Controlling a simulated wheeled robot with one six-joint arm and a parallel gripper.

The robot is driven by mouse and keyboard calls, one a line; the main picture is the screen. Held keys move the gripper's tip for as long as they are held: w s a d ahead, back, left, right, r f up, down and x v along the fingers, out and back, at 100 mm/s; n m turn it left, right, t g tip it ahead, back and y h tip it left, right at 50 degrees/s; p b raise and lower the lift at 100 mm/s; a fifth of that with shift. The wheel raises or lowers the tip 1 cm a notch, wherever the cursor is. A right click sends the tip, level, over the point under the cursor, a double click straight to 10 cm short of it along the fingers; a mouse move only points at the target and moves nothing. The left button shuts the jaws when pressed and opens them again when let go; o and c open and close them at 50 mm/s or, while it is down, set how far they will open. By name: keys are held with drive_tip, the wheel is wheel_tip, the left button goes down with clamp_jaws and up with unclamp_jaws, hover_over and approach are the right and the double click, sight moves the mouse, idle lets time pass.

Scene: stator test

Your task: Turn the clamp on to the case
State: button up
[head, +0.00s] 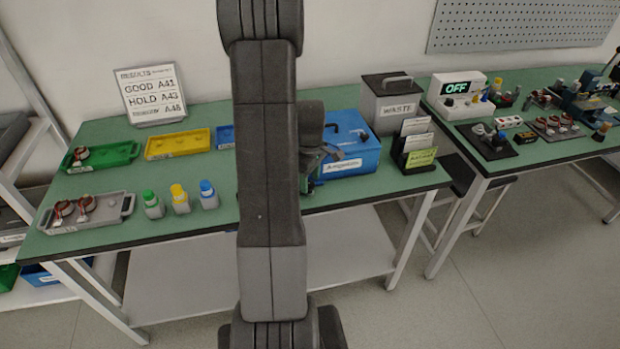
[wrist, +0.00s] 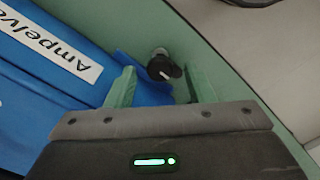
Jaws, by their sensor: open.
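The blue case (head: 345,160) stands on the green table, partly hidden behind my arm in the head view. Its blue side and white label (wrist: 50,40) fill the left of the wrist view. In the head view the gripper is mostly hidden by my arm.
A grey waste bin (head: 390,100) and a black card holder (head: 412,150) stand right of the case. Colored trays (head: 178,143) and small capped bottles (head: 180,200) are to the left. The table's front edge runs close by the case.

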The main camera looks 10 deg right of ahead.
drive_tip(key=shift+f, duration=0.3)
drive_tip(key=c, duration=1)
